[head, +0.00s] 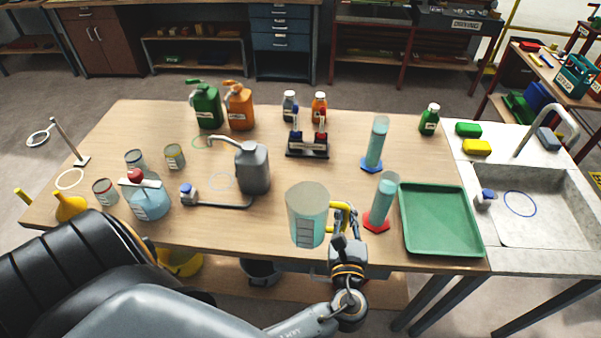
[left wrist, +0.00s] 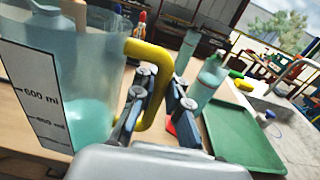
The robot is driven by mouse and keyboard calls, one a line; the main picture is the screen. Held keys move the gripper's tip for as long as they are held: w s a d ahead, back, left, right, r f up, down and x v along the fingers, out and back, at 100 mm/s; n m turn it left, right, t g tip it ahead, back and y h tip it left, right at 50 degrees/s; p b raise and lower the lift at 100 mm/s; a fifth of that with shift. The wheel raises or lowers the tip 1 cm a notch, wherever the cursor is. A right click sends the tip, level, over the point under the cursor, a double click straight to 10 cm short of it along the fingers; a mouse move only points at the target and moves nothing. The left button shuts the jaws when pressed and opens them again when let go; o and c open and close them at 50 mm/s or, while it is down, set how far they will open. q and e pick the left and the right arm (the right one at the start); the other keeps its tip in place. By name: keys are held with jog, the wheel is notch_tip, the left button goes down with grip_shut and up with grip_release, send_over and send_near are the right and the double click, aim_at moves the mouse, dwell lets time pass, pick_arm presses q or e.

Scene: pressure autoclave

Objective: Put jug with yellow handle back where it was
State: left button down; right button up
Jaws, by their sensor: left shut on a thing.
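The jug (head: 307,212) is clear, holds some teal liquid and has a yellow handle (head: 342,212) on its right side. My left gripper (head: 345,236) is shut on that handle at the table's front edge. The jug looks upright in the head view; I cannot tell whether its base touches the table. In the left wrist view the jug (left wrist: 75,75) fills the left side, with a printed scale, and the yellow handle (left wrist: 150,60) passes between the fingers (left wrist: 160,95). My right gripper is not in view.
A cylinder with a red base (head: 381,202) stands close right of the handle, and a green tray (head: 440,220) lies beyond it. A grey can (head: 253,168) stands behind left. A blue-based cylinder (head: 376,145) stands further back. Bare tabletop (head: 335,175) shows behind the jug.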

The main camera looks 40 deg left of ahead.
pick_arm(q)
jog(key=w+d+r+n+g+y+p, duration=0.1)
jog(key=w+d+r+y+p, duration=0.1)
jog(key=w+d+r, duration=0.15)
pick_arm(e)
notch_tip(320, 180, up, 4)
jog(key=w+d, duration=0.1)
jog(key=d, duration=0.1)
pick_arm(q)
jog(key=w+a+f+b, duration=0.6)
jog(key=a+f+b, duration=0.3)
jog(key=a+f, duration=0.2)
jog(key=shift+a+f+b, duration=0.35)
jog(key=shift+f+b, duration=0.05)
jog(key=shift+f, duration=0.45)
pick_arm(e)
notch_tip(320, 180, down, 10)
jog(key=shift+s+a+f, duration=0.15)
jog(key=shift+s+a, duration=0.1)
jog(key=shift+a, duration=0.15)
pick_arm(q)
jog(key=shift+s+f, duration=0.1)
